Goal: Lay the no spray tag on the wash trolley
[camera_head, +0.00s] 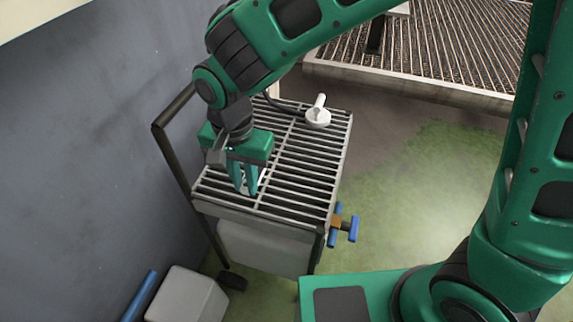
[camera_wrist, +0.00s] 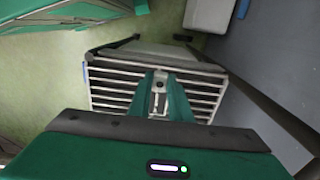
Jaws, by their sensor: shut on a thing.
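The wash trolley (camera_head: 292,193) has a slatted metal top and stands beside the grey wall. Its slats also fill the middle of the wrist view (camera_wrist: 110,86). My gripper (camera_head: 246,191) points down over the near left part of the top. In the wrist view my gripper (camera_wrist: 160,98) has its green fingers shut on a small pale piece with a dark hole, which looks like the no spray tag (camera_wrist: 158,101). The fingers hide most of it, and no writing is readable. I cannot tell whether it touches the slats.
A white nozzle-like fitting (camera_head: 318,116) with a dark hose lies at the trolley's far end. A dark handle frame (camera_head: 174,108) rises on the wall side. Blue valve handles (camera_head: 345,228) stick out at the right. A grey box (camera_head: 187,296) stands on the floor.

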